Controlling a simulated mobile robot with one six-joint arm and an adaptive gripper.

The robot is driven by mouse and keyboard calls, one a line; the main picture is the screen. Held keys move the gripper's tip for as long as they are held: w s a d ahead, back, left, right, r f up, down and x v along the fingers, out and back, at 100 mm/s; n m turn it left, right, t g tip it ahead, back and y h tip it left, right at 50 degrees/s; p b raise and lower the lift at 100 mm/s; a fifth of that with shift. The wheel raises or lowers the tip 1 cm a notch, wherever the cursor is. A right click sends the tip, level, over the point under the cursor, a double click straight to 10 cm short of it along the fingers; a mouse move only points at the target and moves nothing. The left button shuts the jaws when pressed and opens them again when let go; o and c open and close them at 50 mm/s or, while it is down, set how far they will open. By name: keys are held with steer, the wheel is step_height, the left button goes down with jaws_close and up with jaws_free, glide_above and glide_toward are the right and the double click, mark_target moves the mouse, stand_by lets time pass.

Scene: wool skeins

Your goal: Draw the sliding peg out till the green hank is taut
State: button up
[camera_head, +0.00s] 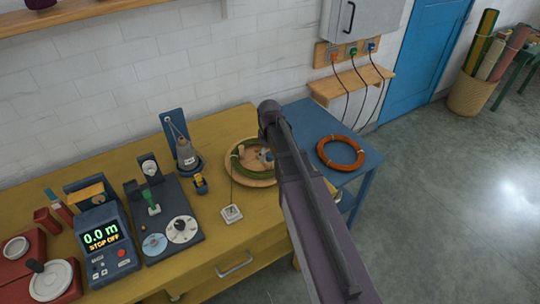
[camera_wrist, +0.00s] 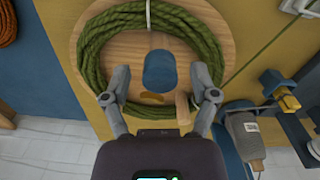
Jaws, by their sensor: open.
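The green hank (camera_wrist: 92,45) lies in a ring on a round wooden board (camera_wrist: 120,58). I cannot tell for certain which peg slides. In the head view the hank (camera_head: 240,166) and board (camera_head: 262,183) are partly hidden by my arm.
A blue oval (camera_wrist: 160,70) shows in the board's middle. An orange coil (camera_head: 341,153) lies on a blue side table (camera_head: 310,112). A grey weight-like device (camera_head: 187,158), a yellow clip (camera_head: 200,184) and a meter reading 0.0 m (camera_head: 103,245) stand left on the yellow bench (camera_head: 215,140).

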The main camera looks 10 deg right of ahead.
steer(key=shift+w, duration=0.15)
steer(key=shift+w+a, duration=0.3)
steer(key=shift+w, duration=0.55)
steer(key=w, duration=0.1)
steer(key=w+a, duration=0.1)
steer(key=w, duration=0.1)
steer(key=shift+r, duration=0.1)
step_height(320, 180, up, 14)
steer(key=p, duration=1.4)
steer(key=s+f+m+b, duration=0.3)
steer(key=s+f+b, duration=0.1)
steer(key=s, duration=0.6)
steer(key=s+d+f+m+b, duration=0.1)
steer(key=s+f+b, duration=0.3)
steer(key=s, duration=0.6)
steer(key=shift+s+d+f+m, duration=0.15)
steer(key=shift+d+f+m, duration=0.1)
steer(key=shift+m, duration=0.65)
